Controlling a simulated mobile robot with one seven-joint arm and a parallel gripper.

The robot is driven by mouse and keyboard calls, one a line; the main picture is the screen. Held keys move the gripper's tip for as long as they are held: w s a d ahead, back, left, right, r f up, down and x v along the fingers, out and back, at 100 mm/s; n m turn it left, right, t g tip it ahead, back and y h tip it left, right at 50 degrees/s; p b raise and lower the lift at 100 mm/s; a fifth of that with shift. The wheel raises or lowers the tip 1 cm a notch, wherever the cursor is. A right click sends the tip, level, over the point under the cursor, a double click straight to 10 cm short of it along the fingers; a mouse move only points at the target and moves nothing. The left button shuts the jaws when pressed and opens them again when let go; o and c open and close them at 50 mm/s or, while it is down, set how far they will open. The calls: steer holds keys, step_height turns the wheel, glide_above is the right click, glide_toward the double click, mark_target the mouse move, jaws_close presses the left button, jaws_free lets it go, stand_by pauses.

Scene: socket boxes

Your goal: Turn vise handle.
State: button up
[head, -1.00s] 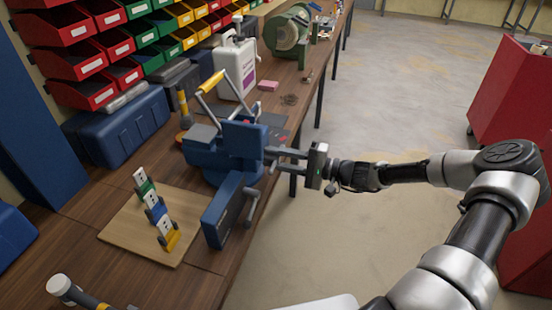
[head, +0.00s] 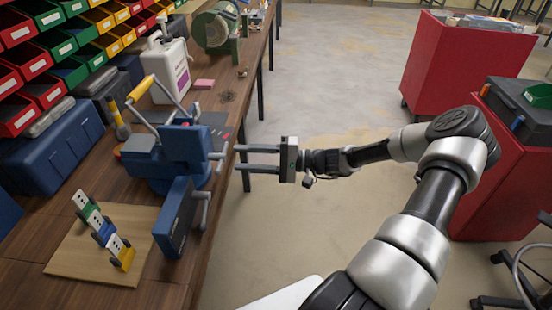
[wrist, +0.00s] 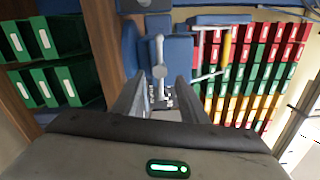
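The blue vise (head: 187,146) stands at the front edge of the wooden workbench in the head view. Its grey handle bar (head: 218,156) is on the side facing my gripper. In the wrist view the handle (wrist: 160,55) appears as an upright bar with knobbed ends, ahead of my fingers and roughly between them. My gripper (head: 240,159) is open and empty, its fingers pointing at the vise. A small gap separates the fingertips from the handle. It also shows in the wrist view (wrist: 158,98), with the two fingers apart.
A blue case (head: 172,218) with a grey handle stands beside the vise, near the bench edge. A wooden board (head: 75,255) carries a row of sockets. A yellow-handled tool (head: 140,90) is behind the vise. The floor to the right is clear up to red cabinets (head: 460,65).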

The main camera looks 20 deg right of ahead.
steer(key=v, duration=1)
